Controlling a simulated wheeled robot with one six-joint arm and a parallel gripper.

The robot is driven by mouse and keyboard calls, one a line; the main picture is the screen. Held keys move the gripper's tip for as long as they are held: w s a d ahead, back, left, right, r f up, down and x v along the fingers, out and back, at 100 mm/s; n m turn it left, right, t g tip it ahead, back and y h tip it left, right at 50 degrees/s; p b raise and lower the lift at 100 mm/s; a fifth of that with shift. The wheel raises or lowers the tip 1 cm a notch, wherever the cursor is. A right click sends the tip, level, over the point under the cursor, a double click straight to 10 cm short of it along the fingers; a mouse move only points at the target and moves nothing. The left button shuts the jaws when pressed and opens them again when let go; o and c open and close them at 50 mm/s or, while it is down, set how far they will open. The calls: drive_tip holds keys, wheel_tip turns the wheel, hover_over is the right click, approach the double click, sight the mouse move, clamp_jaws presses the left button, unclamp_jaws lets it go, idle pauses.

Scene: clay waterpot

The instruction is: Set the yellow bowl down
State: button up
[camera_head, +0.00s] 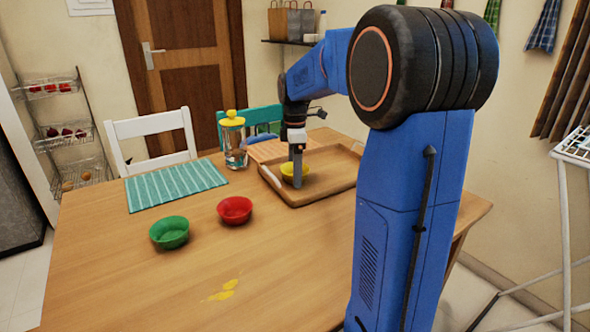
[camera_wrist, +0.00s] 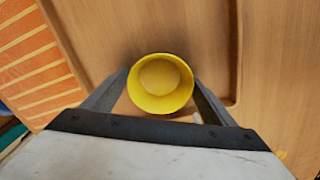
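The yellow bowl (camera_head: 288,170) is upright at the wooden tray (camera_head: 331,187), over its left part. In the wrist view the bowl (camera_wrist: 160,84) is between the two fingers of my gripper (camera_wrist: 160,78), which press close against its left and right sides. In the head view my gripper (camera_head: 297,171) points straight down, and one finger covers part of the bowl. The bowl is low, at the tray floor or just above it; I cannot tell whether it touches.
A red bowl (camera_head: 235,210) and a green bowl (camera_head: 169,232) stand left of the tray. A jar with a yellow lid (camera_head: 233,140) stands behind, beside a teal striped mat (camera_head: 176,184). A yellow spill (camera_head: 223,291) marks the front table. The tray's right part is clear.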

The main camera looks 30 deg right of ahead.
drive_tip(key=shift+o, duration=0.8)
wheel_tip(320, 180, up, 12)
drive_tip(key=shift+r, duration=0.15)
drive_tip(key=shift+s, duration=0.1)
idle(0.3)
